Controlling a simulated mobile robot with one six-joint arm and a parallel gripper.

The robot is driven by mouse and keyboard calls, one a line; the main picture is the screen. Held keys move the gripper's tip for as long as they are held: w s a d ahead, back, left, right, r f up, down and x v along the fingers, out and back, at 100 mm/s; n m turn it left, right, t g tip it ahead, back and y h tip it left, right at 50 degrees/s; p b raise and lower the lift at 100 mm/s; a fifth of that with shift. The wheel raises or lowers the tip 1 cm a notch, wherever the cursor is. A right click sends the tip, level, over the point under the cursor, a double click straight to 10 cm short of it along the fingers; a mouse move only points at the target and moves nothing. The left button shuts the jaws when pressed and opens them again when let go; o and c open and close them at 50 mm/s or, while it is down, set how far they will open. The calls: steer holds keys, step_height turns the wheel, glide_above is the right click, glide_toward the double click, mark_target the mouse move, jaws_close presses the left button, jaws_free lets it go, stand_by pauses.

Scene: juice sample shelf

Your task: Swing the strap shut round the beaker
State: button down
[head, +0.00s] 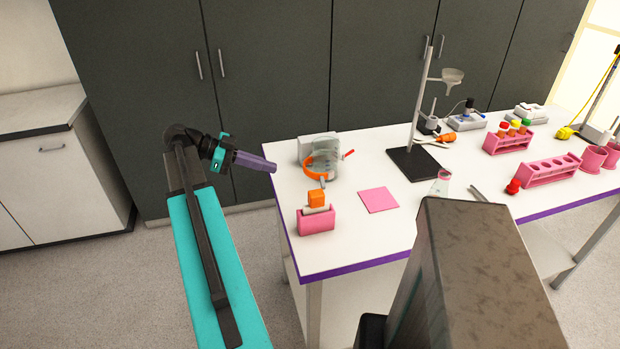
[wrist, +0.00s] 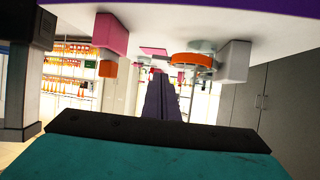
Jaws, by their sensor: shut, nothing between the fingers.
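The clear beaker (head: 331,152) stands near the table's left end, in front of a pale grey block (head: 306,150). An orange strap (head: 316,176) curves round its left and front side. A small red piece (head: 348,154) sticks out at the right; I cannot tell whether the strap's end meets anything there. My gripper (head: 273,168), with purple fingers, is shut and empty, left of the strap and apart from it, at the table's left edge. The wrist view is upside down: the fingers (wrist: 160,80) point along the table, with the strap (wrist: 192,60) and grey block (wrist: 236,60) to their right.
A pink holder (head: 316,220) with an orange-topped item (head: 317,198) stands in front of the beaker. A pink square (head: 379,200) lies to the right. A stand with a black base (head: 415,163) and pink racks (head: 548,173) are further right. Dark cabinets stand behind.

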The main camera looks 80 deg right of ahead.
steer(key=shift+s, duration=0.1)
stand_by(0.3)
steer(key=p+x, duration=0.4)
steer(key=x, duration=0.8)
steer(key=shift+a+r, duration=0.1)
steer(key=shift+p+x, duration=0.5)
steer(key=shift+x, duration=0.5)
steer(key=shift+b, duration=0.45)
